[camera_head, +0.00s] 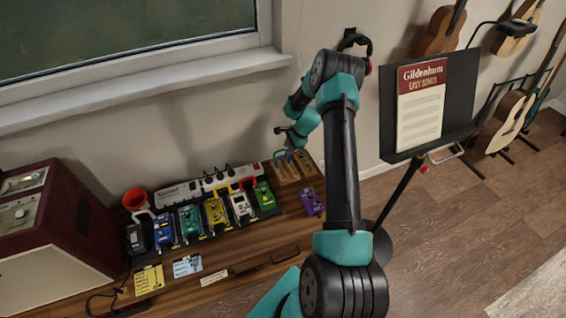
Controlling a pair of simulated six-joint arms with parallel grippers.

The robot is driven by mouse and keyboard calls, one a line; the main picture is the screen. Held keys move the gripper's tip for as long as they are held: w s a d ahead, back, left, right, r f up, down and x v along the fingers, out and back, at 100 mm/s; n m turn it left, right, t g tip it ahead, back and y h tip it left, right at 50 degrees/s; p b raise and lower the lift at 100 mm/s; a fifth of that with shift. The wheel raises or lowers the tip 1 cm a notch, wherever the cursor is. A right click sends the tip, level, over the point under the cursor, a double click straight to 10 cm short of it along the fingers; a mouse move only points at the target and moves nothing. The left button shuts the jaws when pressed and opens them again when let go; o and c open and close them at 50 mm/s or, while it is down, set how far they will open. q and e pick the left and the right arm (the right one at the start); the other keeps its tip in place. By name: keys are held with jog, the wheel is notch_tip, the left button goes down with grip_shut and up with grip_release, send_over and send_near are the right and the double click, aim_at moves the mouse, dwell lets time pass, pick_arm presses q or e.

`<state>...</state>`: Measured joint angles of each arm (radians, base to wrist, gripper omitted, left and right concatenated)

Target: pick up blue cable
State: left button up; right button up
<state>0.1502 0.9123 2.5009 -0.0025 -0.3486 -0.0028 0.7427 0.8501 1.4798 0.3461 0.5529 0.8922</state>
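My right gripper (279,131) is at the end of the teal and black arm, above the back right of the wooden cabinet, near the wall. It is small and its fingers are unclear, so I cannot tell if it is open or shut. Below it is a wooden holder (301,176) with small coloured items at its back edge. A small blue piece among them may be the blue cable, but it is too small to be sure. My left gripper is not in view.
Several coloured pedals, one of them yellow (215,211), stand in a row on the cabinet, with a white power strip (178,193) behind. A purple pedal (312,201) sits at right. A red amplifier (66,228) stands at left. A music stand (457,95) is beside my arm.

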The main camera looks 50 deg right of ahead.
aim_at(281, 157)
jog(key=x, duration=0.2)
jog(key=shift+w+a+f, duration=0.1)
jog(key=shift+w+f, duration=0.05)
jog(key=shift+f, duration=0.2)
jog(key=shift+a+x, duration=0.1)
jog(key=shift+x, duration=1.2)
jog(key=shift+a+x, duration=0.15)
jog(key=shift+x, duration=1.1)
jog(key=shift+c, duration=0.2)
jog(key=shift+r, duration=0.1)
grip_shut()
